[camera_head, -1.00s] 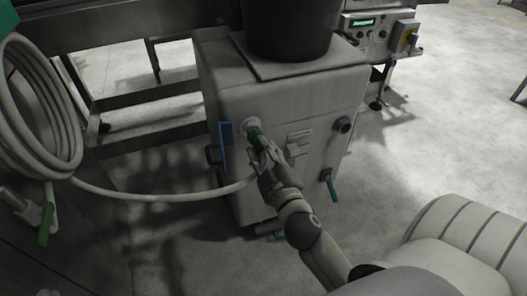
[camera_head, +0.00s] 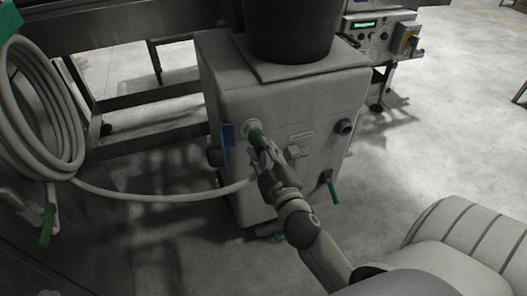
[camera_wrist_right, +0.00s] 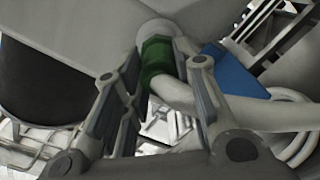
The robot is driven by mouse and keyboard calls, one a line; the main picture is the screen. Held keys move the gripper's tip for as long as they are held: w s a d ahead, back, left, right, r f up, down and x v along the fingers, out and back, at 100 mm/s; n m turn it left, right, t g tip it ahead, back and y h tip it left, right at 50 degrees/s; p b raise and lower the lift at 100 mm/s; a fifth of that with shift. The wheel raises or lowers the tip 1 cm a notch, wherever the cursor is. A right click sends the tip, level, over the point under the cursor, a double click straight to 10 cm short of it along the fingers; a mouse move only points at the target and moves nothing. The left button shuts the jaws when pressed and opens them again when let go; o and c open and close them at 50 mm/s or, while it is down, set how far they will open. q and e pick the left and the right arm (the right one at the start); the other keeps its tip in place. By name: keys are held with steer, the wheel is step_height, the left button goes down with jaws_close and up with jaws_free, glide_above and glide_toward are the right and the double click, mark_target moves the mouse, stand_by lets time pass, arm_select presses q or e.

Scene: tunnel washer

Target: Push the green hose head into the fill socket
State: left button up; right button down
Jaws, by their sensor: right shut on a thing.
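The green hose head (camera_head: 255,137) is between the fingers of my right gripper (camera_head: 263,150), which is shut on it. Its front end is at the pale round fill socket (camera_head: 250,126) on the front of the grey cabinet. In the right wrist view the green hose head (camera_wrist_right: 157,56) meets the pale socket (camera_wrist_right: 158,30) with no clear gap; how deep it sits cannot be told. The white hose (camera_wrist_right: 172,92) bends away from the head between my fingers. My left gripper is not in view.
The grey cabinet (camera_head: 225,75) carries a dark drum (camera_head: 290,30), a blue plate (camera_head: 227,134), a dark port (camera_head: 343,127) and a teal-handled valve (camera_head: 332,190). A coiled white hose (camera_head: 75,150) hangs at left by a green handle (camera_head: 47,225). Open floor lies at right.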

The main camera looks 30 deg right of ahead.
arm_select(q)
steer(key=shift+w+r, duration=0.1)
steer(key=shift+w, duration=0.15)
arm_select(e)
steer(key=c, duration=1.1)
jaws_free()
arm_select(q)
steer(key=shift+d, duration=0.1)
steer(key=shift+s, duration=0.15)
arm_select(e)
steer(key=shift+v, duration=3.8)
